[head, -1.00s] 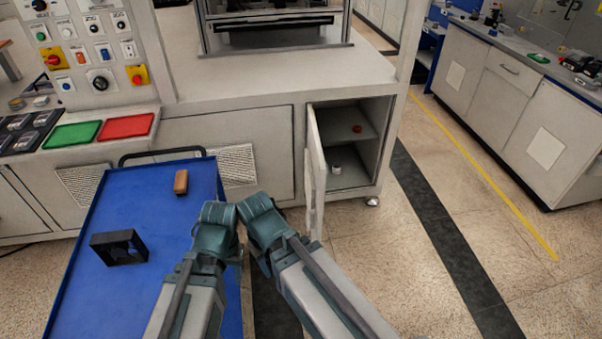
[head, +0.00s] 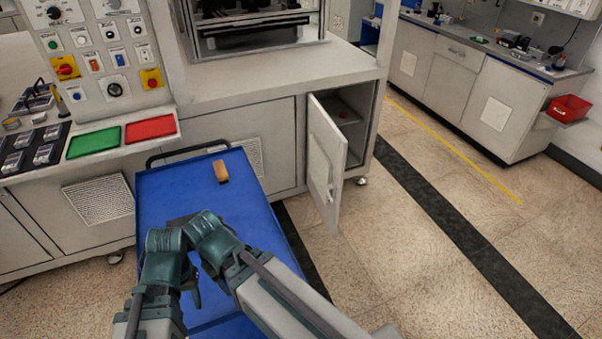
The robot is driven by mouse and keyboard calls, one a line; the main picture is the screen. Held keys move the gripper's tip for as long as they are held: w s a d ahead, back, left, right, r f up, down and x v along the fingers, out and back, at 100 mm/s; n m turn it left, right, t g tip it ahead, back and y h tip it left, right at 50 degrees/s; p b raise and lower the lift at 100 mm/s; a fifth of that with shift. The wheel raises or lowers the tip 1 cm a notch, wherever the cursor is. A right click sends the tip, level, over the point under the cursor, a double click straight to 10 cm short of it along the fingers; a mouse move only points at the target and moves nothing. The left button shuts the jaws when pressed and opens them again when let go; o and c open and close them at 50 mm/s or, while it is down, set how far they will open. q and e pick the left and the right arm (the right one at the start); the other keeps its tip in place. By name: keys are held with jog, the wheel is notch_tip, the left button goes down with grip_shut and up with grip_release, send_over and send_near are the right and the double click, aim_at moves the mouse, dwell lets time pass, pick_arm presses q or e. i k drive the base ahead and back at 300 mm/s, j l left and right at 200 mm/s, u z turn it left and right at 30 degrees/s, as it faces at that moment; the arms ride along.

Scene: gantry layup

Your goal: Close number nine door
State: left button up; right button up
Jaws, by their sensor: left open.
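A pale cabinet door (head: 322,160) stands open under the machine bench. It is hinged at the left side of its compartment and swings out toward me. A small handle shows near its free edge. I cannot read a number on it. The open compartment (head: 355,130) behind it shows a shelf with a small red item (head: 344,115); the door hides its lower part. My left gripper (head: 191,286) is open, low over the blue cart and left of the door, well apart from it. My right arm reaches over the cart beside it; its jaws cannot be made out.
The blue cart (head: 175,185) stands left of the door, carrying an orange-brown block (head: 220,171) and a dark part mostly hidden by my arms. Green (head: 94,142) and red (head: 150,128) trays lie on the ledge. The floor (head: 400,245) right of the door is clear.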

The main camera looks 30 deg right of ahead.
aim_at(326, 148)
jog(key=j+z, duration=0.1)
jog(key=z, duration=0.65)
jog(key=j+z, duration=0.1)
jog(key=z, duration=0.3)
jog(key=i+l+u, duration=0.2)
jog(key=l, duration=0.45)
jog(key=l+u, duration=0.25)
jog(key=l, duration=0.4)
